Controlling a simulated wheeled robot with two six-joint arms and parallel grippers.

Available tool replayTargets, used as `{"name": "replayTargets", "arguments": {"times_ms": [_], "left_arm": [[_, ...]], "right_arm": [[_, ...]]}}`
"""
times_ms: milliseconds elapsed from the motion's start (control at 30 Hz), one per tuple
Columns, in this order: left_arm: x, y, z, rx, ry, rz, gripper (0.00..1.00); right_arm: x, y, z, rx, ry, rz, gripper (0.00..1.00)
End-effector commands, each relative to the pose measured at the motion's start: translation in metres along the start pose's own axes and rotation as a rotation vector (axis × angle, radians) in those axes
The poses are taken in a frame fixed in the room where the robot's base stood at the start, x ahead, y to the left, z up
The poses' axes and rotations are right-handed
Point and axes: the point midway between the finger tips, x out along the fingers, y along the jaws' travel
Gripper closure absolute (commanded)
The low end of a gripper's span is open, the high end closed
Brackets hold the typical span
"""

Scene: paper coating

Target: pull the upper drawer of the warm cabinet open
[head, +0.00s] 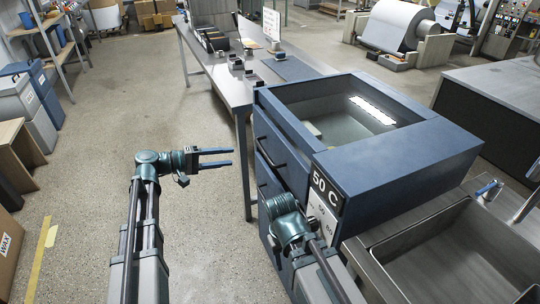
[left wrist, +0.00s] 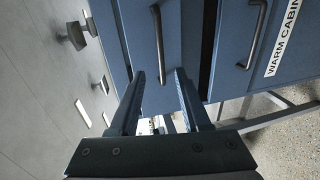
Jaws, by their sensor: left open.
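The blue warm cabinet (head: 400,175) has a "50 C" label on its corner. Its upper drawer handle, a dark bar (head: 268,157), is on the left-facing side. In the left wrist view, turned sideways, the upper handle (left wrist: 158,45) and lower handle (left wrist: 257,35) show on blue fronts. The upper drawer (left wrist: 180,25) looks shut. My left gripper (head: 230,157) is open and empty, its fingers pointing at the cabinet with a gap before it. In the left wrist view its fingertips (left wrist: 160,74) lie either side of the upper handle's near end, apparently short of it. My right gripper's fingers are not visible.
A metal table (head: 215,75) with small items adjoins the cabinet's far side. A sink (head: 450,255) is at the lower right. My right arm's wrist is close in front of the cabinet's near corner. The floor (head: 120,110) left of my left gripper is clear.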

Motion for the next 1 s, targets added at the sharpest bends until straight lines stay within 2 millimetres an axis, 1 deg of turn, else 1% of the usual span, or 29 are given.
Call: {"name": "replayTargets", "arguments": {"times_ms": [67,167,267,500,700,833,1000], "left_arm": [[0.002,0.0,0.0,0.0,-0.001,0.0,0.53],[0.011,-0.001,0.0,0.0,-0.003,-0.001,0.53],[0.027,-0.002,0.001,0.001,-0.005,-0.002,0.53],[0.077,-0.002,0.0,0.002,-0.005,-0.003,0.53],[0.112,-0.002,0.001,0.001,-0.004,-0.003,0.53],[0.127,-0.002,0.0,0.0,-0.003,-0.003,0.53],[0.137,-0.001,0.001,0.0,-0.002,-0.003,0.53]], "right_arm": [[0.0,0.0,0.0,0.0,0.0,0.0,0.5],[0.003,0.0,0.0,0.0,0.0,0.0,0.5],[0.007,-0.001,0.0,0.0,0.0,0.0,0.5],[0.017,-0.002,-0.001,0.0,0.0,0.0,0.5],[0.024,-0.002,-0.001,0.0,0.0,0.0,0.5],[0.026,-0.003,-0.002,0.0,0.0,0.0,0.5],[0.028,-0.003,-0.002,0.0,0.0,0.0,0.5]]}}
